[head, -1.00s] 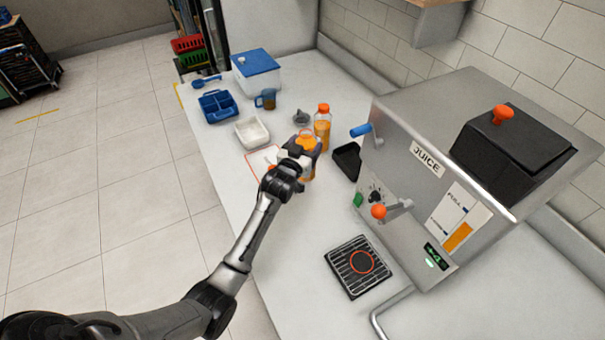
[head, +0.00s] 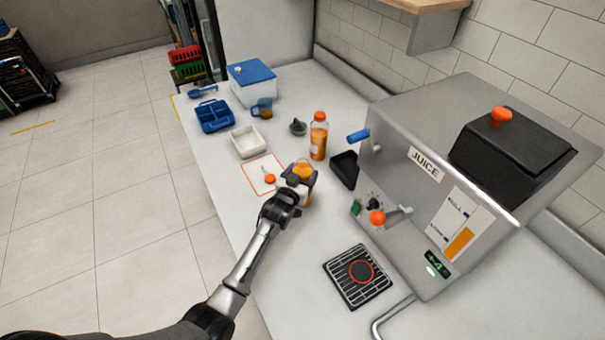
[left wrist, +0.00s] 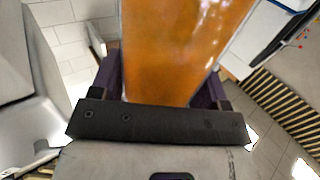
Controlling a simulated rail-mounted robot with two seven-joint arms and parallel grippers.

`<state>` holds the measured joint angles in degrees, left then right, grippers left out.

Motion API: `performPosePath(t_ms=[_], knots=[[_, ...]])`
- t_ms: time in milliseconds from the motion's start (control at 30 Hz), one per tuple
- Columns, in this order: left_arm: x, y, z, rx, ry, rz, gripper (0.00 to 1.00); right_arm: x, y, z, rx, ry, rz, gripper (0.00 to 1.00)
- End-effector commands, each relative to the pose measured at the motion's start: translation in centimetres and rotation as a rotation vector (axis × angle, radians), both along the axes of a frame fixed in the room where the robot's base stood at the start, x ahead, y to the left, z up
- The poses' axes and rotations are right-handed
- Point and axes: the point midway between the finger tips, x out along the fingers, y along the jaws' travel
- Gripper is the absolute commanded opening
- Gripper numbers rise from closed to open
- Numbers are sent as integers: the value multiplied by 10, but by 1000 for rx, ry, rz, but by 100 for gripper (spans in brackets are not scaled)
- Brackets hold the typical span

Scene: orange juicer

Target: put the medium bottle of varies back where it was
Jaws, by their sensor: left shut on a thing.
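My left gripper (head: 300,182) is shut on a bottle of orange juice (head: 301,169). In the left wrist view the bottle's orange body (left wrist: 185,50) fills the middle, between the dark fingers. I cannot tell whether its base touches the counter. A taller juice bottle with an orange cap (head: 319,137) stands upright just behind it. A red-outlined square (head: 255,165) with a loose orange cap (head: 269,178) lies to the left. My right gripper is not in view.
The steel juicer (head: 420,180) stands to the right, with a drip grate (head: 343,275) in front. A black tray (head: 344,168) is right of the held bottle. A white tray (head: 249,142), blue caddy (head: 214,115) and blue-lidded box (head: 252,83) stand farther back. The front-left counter is clear.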

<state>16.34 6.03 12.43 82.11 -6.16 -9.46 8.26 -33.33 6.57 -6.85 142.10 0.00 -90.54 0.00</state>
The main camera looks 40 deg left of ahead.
Motion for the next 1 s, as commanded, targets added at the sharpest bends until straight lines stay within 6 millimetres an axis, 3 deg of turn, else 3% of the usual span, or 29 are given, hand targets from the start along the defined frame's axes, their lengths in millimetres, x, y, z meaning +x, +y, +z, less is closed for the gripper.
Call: performPosePath(t_ms=[233,267,400,500,800,1000], knots=[[0,0,-2,1,-4,0,0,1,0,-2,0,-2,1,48],[0,0,-3,0,0,0,72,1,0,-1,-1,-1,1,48],[0,0,-3,0,0,0,85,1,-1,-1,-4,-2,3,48],[0,0,-2,0,0,0,94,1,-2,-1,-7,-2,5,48],[0,0,2,0,-1,0,94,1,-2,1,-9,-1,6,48],[-26,-7,1,0,1,-1,94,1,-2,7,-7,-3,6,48]])
